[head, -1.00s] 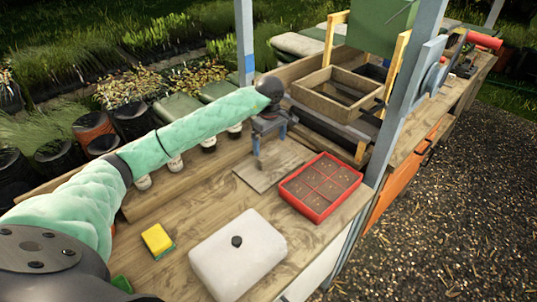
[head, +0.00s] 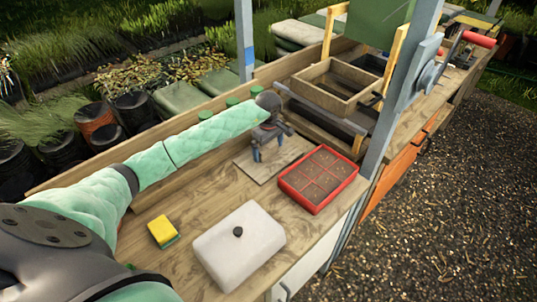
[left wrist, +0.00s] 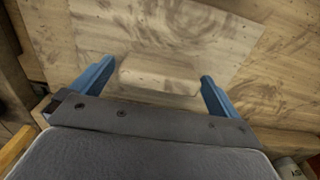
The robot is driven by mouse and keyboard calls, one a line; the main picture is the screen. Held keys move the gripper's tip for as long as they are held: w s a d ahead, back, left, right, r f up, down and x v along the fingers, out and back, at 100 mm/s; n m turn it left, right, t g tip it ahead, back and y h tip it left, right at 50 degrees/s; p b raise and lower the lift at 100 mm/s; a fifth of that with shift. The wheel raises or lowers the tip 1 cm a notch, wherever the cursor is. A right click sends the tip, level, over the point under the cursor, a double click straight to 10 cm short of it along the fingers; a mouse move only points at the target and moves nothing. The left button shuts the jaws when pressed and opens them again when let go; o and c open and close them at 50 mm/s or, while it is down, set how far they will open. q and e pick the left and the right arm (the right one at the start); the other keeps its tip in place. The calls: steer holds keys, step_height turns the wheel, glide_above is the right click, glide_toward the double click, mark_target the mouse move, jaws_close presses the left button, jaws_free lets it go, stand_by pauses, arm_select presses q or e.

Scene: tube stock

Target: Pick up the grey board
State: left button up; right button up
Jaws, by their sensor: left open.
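The grey board (head: 243,164) is a thin flat greyish-brown panel lying on the wooden bench, behind and left of the red tray. My left gripper (head: 269,148) is over it, pointing down, and hides part of it. In the left wrist view the board (left wrist: 200,25) fills the upper middle. A paler raised block (left wrist: 160,76) on it shows between the two blue fingers of my open left gripper (left wrist: 157,72). I cannot tell whether the fingers touch anything. My right gripper is not in view.
A red tray (head: 283,186) of soil cells stands close to the board's right. A white lidded box (head: 240,255) and a yellow-green sponge (head: 162,231) are nearer. A wooden sieve frame (head: 334,88) stands behind. A grey post (head: 392,110) rises at the right.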

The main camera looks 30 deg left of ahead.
arm_select(q)
steer(key=shift+f, duration=0.25)
steer(key=c, duration=0.9)
steer(key=shift+r, duration=0.1)
